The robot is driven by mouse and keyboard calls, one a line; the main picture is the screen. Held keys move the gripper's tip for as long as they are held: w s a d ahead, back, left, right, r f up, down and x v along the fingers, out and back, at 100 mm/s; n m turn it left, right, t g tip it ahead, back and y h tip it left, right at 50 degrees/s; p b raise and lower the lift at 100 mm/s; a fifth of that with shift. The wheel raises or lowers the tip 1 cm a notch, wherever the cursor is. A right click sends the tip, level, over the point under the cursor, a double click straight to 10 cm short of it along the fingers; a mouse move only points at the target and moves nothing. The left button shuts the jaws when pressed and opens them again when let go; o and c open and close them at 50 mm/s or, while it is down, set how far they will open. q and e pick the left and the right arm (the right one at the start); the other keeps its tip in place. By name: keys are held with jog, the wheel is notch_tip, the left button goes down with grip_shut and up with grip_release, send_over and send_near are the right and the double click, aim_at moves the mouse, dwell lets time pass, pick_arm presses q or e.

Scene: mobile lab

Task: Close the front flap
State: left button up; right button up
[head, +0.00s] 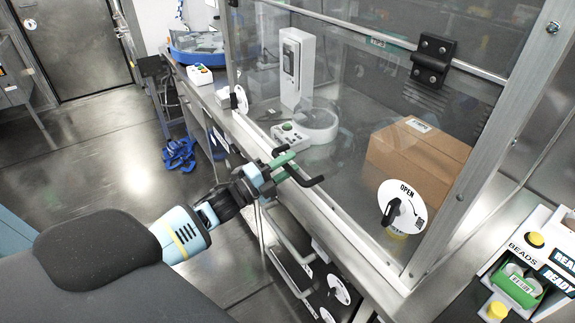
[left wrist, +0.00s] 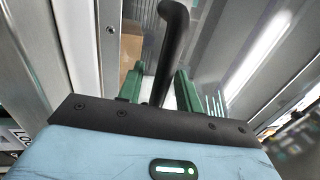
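The front flap (head: 345,110) is a clear panel on the front of a metal-framed enclosure, with a black hinge (head: 432,60) on its upper bar. A bent black handle (head: 308,182) stands out near its lower part. My left gripper (head: 284,165) is at this handle. In the left wrist view the black handle (left wrist: 170,40) passes between the green fingers of my left gripper (left wrist: 160,88). Narrow gaps show beside the handle, so the fingers look open around it. How far the panel stands from the frame is hard to tell. My right gripper is not in view.
A white "OPEN" disc with a black knob (head: 402,208) sits at the lower right, and a similar disc (head: 234,100) at the left. Behind the panel are a cardboard box (head: 418,160) and a white device (head: 297,70). A beads station (head: 525,275) stands at right.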

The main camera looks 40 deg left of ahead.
pick_arm(q)
jog(key=v, duration=0.7)
jog(key=shift+s+b, duration=0.3)
jog(key=shift+b, duration=0.1)
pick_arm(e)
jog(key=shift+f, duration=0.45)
pick_arm(q)
jog(key=shift+a, duration=0.15)
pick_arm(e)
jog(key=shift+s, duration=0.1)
